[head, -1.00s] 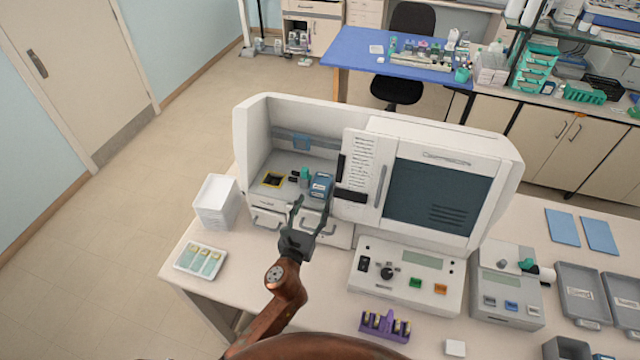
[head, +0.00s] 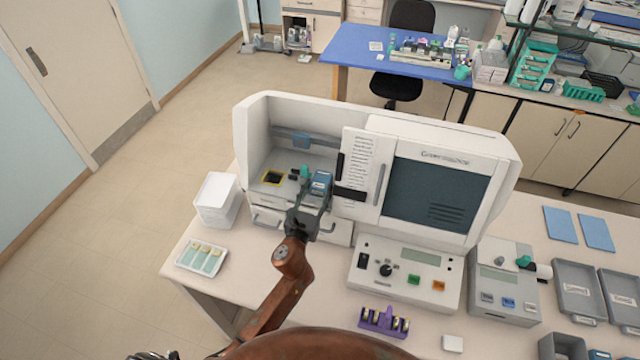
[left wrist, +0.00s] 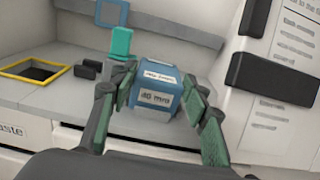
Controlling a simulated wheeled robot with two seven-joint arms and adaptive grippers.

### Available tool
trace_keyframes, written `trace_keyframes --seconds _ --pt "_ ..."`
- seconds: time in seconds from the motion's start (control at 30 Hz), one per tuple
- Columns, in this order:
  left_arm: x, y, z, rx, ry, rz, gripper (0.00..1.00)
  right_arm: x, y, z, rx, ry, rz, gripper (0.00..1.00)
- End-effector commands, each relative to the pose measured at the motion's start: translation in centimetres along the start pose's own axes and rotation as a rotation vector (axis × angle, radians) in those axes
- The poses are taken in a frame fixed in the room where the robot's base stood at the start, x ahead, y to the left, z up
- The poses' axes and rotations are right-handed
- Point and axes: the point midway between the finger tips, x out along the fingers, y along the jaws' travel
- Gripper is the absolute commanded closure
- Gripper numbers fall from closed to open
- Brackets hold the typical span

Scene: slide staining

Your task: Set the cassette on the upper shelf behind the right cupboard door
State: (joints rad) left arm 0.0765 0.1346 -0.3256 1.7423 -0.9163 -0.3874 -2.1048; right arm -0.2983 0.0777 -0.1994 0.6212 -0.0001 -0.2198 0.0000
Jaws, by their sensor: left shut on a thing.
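The cassette is a blue block with white labels (head: 320,182) on the deck of the open bay of the white staining machine. It also shows in the left wrist view (left wrist: 157,82). My left gripper (head: 312,197) is shut on it, one green-padded finger on each side, as the left wrist view shows (left wrist: 160,88). The cassette still appears to be at the deck; I cannot tell whether it touches it. Pale cupboard doors (head: 598,150) at the back right look shut, so any shelf behind them is hidden. My right gripper is not in view.
The white machine (head: 440,140) walls the bay at the back and left, with an open white door panel (head: 357,165) beside the cassette. White tubs (head: 215,195), a slide tray (head: 201,258), a control box (head: 400,280) and a purple rack (head: 384,321) stand around. Floor at left is clear.

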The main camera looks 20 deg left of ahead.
Motion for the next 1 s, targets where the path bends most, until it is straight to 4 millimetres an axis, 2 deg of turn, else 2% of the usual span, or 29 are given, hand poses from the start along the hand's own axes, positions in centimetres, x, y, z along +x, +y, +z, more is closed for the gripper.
trace_keyframes --seconds 0.23,0.47,0.63,0.77,1.0 --pt "0.0 0.0 0.0 0.0 0.0 0.0 0.87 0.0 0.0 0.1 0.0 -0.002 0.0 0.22" --pt "0.0 0.0 0.1 0.0 -0.002 0.0 0.87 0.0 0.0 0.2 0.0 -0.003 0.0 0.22" --pt "0.0 0.0 0.9 0.001 -0.004 -0.001 0.87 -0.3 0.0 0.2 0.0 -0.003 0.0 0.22" --pt "0.0 0.0 2.4 0.003 -0.006 -0.001 0.87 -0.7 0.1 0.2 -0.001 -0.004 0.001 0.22" --pt "0.0 -0.1 6.9 0.004 -0.008 -0.003 0.87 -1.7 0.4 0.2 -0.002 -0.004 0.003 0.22"
